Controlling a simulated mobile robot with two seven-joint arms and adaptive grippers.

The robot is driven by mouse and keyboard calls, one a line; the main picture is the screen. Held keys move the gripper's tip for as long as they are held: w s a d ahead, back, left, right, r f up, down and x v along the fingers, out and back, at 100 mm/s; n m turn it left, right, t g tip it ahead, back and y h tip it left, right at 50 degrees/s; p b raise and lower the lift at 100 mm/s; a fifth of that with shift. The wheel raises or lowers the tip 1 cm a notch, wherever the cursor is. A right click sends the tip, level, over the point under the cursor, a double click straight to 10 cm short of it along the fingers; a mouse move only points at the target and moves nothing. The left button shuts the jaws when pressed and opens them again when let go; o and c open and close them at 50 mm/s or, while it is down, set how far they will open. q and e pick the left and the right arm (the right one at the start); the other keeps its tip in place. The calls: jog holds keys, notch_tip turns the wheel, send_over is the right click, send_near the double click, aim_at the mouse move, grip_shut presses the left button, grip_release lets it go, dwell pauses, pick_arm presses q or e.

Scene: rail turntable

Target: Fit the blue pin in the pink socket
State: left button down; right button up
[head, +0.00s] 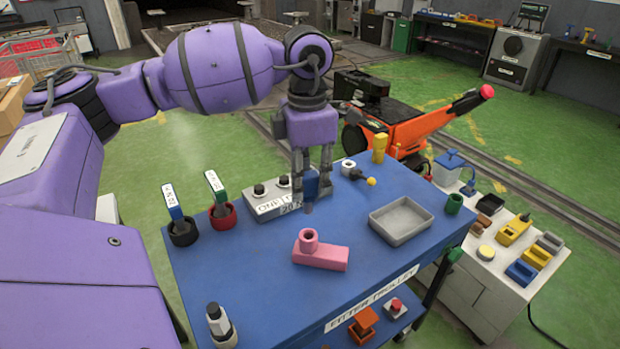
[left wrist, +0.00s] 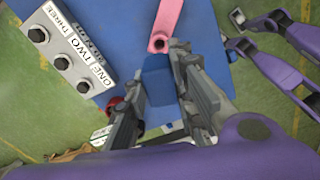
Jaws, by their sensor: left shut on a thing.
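The blue pin (head: 310,184) is held upright between the fingers of my left gripper (head: 311,178), above the blue table top and behind the pink socket. Its blue body (left wrist: 157,80) also shows between the fingers in the left wrist view. The pink socket (head: 326,257) lies on the table, a flat block with a raised round collar at its left end. The collar's opening faces up. The pin is apart from the socket. In the left wrist view the socket (left wrist: 166,22) is beyond the fingertips. My right gripper cannot be made out.
A grey tray (head: 385,236), a green cup (head: 454,204) and a yellow block (head: 379,148) are right. Black (head: 184,236) and red (head: 222,219) cups hold tagged handles at left. Bare blue table surrounds the socket.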

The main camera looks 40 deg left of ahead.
aim_at(308, 212)
jog(key=shift+s, duration=0.2)
